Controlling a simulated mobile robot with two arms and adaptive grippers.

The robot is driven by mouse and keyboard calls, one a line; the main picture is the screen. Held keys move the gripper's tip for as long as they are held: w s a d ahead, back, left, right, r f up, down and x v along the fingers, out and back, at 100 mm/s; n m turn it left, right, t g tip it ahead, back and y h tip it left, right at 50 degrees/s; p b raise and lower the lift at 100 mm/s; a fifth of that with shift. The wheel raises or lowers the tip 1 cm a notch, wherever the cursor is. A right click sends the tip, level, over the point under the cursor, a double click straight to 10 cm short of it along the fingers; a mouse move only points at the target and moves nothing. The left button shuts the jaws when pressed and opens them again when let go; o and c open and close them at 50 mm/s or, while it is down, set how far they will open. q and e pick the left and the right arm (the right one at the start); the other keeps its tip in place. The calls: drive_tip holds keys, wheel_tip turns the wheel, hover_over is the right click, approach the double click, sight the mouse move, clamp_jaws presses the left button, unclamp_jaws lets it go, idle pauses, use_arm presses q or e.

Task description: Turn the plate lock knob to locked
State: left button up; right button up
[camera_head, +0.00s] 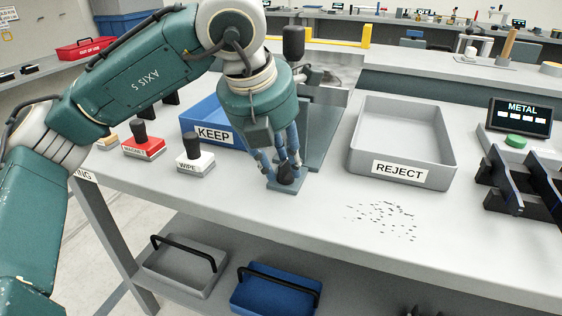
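The plate lock knob (285,173) is a small black knob on a blue-grey base plate (290,187) near the front of the bench. My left gripper (287,168) points down over it, with its blue fingers around or just beside the knob. The fingers partly hide the knob, so its turn position cannot be read and I cannot tell whether they press on it. A grey-green upright plate (322,130) stands right behind the base. My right gripper is not in view.
A blue KEEP bin (215,130) is left of the gripper, and a grey REJECT tray (402,167) is to the right. Red MAGNET (144,148) and white WIPE (195,163) blocks stand left. Dark flecks (388,216) lie on the bench front. A METAL display (521,117) is at right.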

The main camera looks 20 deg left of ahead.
use_arm(q)
drive_tip(key=shift+c, duration=0.2)
clamp_jaws()
